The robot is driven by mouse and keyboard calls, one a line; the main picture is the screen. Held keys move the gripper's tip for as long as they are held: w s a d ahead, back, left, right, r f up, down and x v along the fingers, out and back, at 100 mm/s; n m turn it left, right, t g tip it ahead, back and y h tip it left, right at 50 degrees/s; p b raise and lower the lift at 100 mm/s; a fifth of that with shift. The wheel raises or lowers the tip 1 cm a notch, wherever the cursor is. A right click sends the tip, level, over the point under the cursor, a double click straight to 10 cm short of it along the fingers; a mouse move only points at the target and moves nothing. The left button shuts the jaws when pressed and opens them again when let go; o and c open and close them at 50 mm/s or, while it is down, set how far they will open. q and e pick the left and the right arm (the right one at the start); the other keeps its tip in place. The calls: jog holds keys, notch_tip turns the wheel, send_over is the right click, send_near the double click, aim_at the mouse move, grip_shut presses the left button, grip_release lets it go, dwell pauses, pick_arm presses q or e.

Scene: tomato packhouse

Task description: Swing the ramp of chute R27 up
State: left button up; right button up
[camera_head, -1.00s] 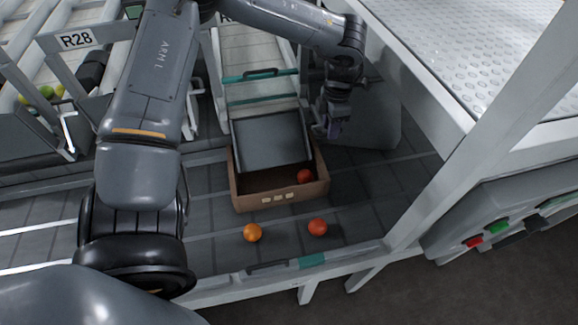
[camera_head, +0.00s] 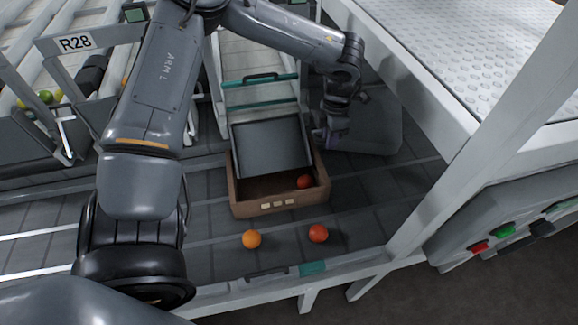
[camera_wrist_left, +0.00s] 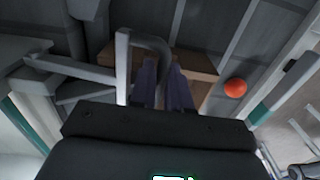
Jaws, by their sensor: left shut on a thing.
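The ramp (camera_head: 268,144) of the chute is a dark grey, shallow panel with raised side edges. It slopes down from the white chute bed (camera_head: 260,56) into a brown crate (camera_head: 279,205). The chute's own label is hidden behind my arm. My left gripper (camera_head: 325,133) is at the ramp's right side, above the crate's right wall. In the left wrist view its fingers (camera_wrist_left: 163,80) are shut on a grey bent bar, the ramp handle (camera_wrist_left: 152,42). The grip point is partly hidden. My right gripper is not in view.
A red tomato (camera_head: 304,182) lies in the crate. An orange tomato (camera_head: 251,239) and another red one (camera_head: 318,233) lie on the dark conveyor in front. A white post (camera_head: 455,165) stands at the right. The neighbouring chute carries sign R28 (camera_head: 75,43).

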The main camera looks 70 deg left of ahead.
pick_arm(q)
jog(key=shift+r, duration=0.1)
jog(key=r+p, duration=0.1)
jog(key=a+r+p, duration=0.1)
jog(key=r+p, duration=0.1)
dwell(0.3)
jog(key=r+p, duration=0.1)
jog(key=a+r+p, duration=0.1)
jog(key=p, duration=0.1)
jog(key=shift+a+r, duration=0.25)
jog(key=shift+r, duration=0.05)
dwell(0.3)
jog(key=shift+a+r, duration=0.1)
